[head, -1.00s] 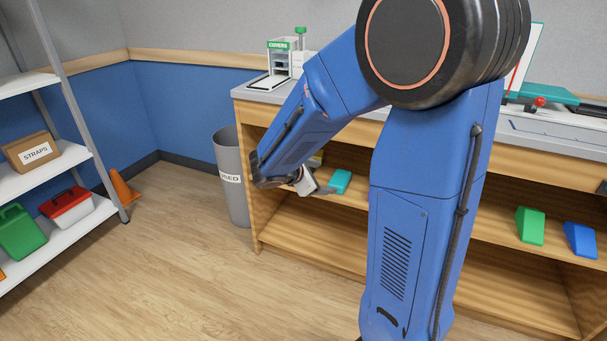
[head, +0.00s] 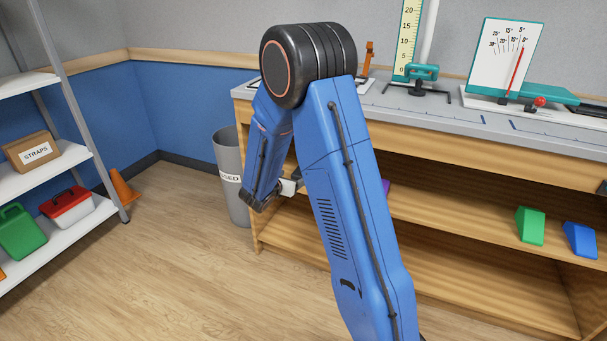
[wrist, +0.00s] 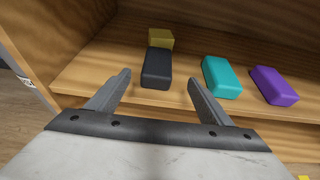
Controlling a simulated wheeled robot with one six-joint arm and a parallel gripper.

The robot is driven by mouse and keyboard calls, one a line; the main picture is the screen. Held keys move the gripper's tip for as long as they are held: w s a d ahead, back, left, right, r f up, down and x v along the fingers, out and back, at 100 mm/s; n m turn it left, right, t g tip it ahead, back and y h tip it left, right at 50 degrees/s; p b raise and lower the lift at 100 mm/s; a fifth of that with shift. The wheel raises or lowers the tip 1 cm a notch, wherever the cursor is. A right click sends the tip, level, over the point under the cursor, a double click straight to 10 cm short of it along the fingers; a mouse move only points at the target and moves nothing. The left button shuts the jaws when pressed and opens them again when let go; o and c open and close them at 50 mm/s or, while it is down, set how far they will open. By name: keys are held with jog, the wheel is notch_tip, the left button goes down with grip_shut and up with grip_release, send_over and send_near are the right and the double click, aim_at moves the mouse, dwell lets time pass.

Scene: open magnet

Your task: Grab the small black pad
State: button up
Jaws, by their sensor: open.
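The small black pad (wrist: 157,68) lies on the wooden shelf in the wrist view, just beyond my gripper. My gripper (wrist: 155,88) is open and empty, its two fingers pointing toward the shelf. The pad shows between and ahead of the fingertips, and I see no contact. In the head view my arm hides the pad and most of my gripper; only a pale part of the gripper (head: 291,186) shows beside the arm at the shelf's left end.
A yellow block (wrist: 160,38) sits right behind the black pad. A teal block (wrist: 221,77) and a purple block (wrist: 274,86) lie to its right. The shelf's side panel (wrist: 32,60) stands at left. A grey bin (head: 227,150) stands left of the bench.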

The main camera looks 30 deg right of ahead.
aim_at(300, 175)
jog(key=x, duration=0.7)
jog(key=shift+w+d+f, duration=0.1)
jog(key=shift+w+d, duration=0.1)
jog(key=shift+d, duration=0.05)
jog(key=shift+w+x, duration=0.2)
jog(key=shift+x, duration=2.5)
jog(key=shift+a, duration=0.1)
jog(key=c, duration=1.1)
jog(key=shift+r, duration=0.25)
